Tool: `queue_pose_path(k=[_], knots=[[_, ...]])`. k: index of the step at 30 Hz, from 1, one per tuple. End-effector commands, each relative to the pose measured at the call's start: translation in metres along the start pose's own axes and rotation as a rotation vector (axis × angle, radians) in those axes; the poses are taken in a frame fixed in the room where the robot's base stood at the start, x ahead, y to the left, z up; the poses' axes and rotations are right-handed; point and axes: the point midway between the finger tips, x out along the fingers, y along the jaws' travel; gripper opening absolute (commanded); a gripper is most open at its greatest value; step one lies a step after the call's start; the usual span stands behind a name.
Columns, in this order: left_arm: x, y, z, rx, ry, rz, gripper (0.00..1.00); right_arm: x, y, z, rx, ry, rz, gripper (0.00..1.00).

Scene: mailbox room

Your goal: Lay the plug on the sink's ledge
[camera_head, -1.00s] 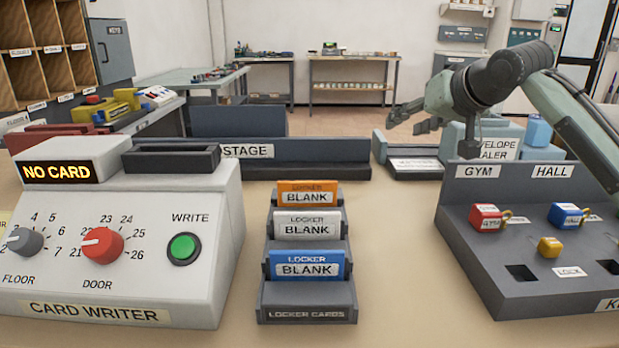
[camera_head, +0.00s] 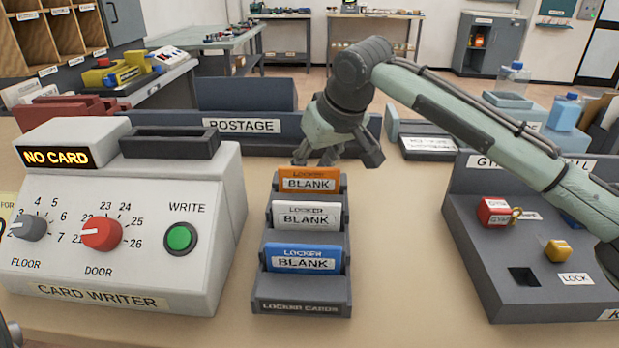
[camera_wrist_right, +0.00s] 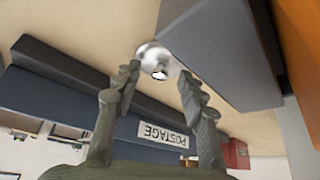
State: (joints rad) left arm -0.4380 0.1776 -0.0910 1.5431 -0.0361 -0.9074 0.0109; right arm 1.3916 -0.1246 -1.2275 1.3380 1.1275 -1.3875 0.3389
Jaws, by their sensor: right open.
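No sink, ledge or plainly recognisable plug shows in these views. A shiny silver round object (camera_wrist_right: 156,60) lies on the tan desktop behind the card rack; I cannot tell what it is. In the head view it is hidden. My right gripper (camera_head: 340,160) is just behind the rack's orange card, pointing down. In the right wrist view its two fingers (camera_wrist_right: 160,80) are spread and empty, with the silver object just beyond and between the tips.
The locker card rack (camera_head: 303,308) stands close in front of my right gripper, the postage tray (camera_head: 280,150) close behind. The card writer (camera_head: 120,215) is at left, a grey key box (camera_head: 480,215) at right. Bare desktop (camera_head: 400,230) lies between rack and key box.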

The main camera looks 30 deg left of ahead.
Motion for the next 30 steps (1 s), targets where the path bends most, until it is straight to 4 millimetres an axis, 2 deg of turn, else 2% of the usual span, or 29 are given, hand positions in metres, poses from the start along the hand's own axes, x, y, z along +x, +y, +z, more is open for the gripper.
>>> queue_pose_path(k=[7,17,30], knots=[[0.0005,0.0,0.0001,0.001,0.001,0.0,0.37,0.0021,0.0001,-0.0002,0.001,0.001,0.0,0.41],[0.0005,0.0001,0.0001,0.0,0.001,0.0,0.37,0.0018,0.0001,-0.0002,0.001,0.001,0.0,0.0],[0.0006,0.0001,0.0001,0.0,0.0,0.0,0.37,-0.0021,0.0002,-0.0028,0.001,0.002,0.0,0.0]])
